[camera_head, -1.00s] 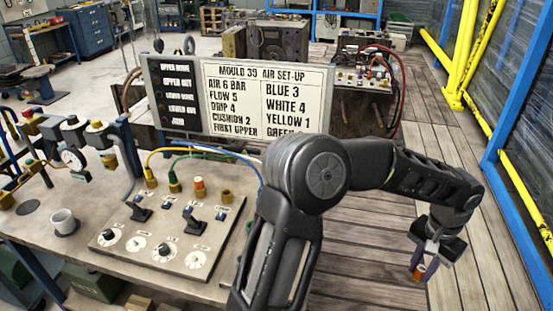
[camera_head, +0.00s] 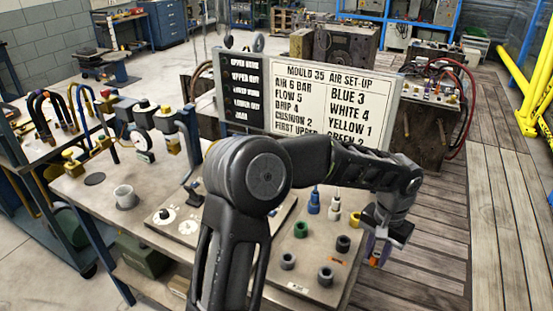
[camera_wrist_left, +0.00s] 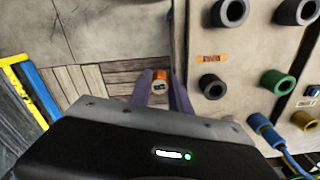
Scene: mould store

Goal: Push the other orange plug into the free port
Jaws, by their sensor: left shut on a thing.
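My left gripper (camera_head: 376,246) is shut on an orange plug (camera_head: 376,261), held just off the right edge of the port panel (camera_head: 312,287). In the left wrist view the purple fingers (camera_wrist_left: 160,92) hold the plug (camera_wrist_left: 160,77), left of the panel. A black port (camera_head: 343,243) is the nearest to it; it also shows in the left wrist view (camera_wrist_left: 212,86), beside an orange label (camera_wrist_left: 211,58). Two grey ports (camera_head: 325,275) and a green port (camera_head: 300,229) look empty. I cannot see another orange plug. The right gripper is not in view.
Blue plugs (camera_head: 314,200) stand upright at the panel's back, by a yellow port (camera_head: 354,219). A set-up board (camera_head: 335,95) rises behind the bench. My left arm hides part of the bench. Wooden floor (camera_head: 430,240) lies clear to the right.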

